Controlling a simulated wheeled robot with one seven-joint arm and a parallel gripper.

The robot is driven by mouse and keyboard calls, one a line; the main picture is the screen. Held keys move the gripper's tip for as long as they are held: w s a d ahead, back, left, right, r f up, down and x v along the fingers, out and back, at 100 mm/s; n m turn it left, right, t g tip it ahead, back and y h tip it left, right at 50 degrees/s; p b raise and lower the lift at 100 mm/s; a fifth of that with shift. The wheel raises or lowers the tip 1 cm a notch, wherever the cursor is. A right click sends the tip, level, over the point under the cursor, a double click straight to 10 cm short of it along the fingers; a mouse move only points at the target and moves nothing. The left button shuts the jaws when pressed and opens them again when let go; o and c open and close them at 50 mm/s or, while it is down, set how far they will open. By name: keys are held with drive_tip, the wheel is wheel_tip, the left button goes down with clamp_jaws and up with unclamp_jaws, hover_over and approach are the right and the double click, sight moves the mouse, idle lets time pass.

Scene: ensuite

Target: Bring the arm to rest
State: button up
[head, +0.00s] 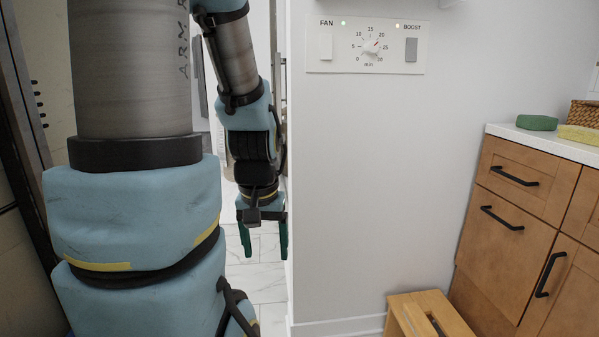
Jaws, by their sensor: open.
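My gripper (264,240) hangs pointing down at the end of my arm, left of the middle of the head view. Its two dark green fingers are apart, with nothing seen between them. The arm (130,230), with blue covers and grey-brown tubes, fills the left of the view and bends down to the gripper. The gripper is in front of a pale tiled floor (268,283) and close to the wall's edge in the picture. The gap between gripper and wall cannot be judged.
A white wall (380,180) carries a control panel (367,46) with a dial and FAN and BOOST switches. At right stands a wooden cabinet (513,215) with black handles. A green item (537,122) and a yellow item (580,134) lie on its white top. A wooden stool (425,314) stands below.

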wheel_tip(320, 180, up, 21)
drive_tip(key=p, duration=1.9)
drive_tip(key=shift+p, duration=0.4)
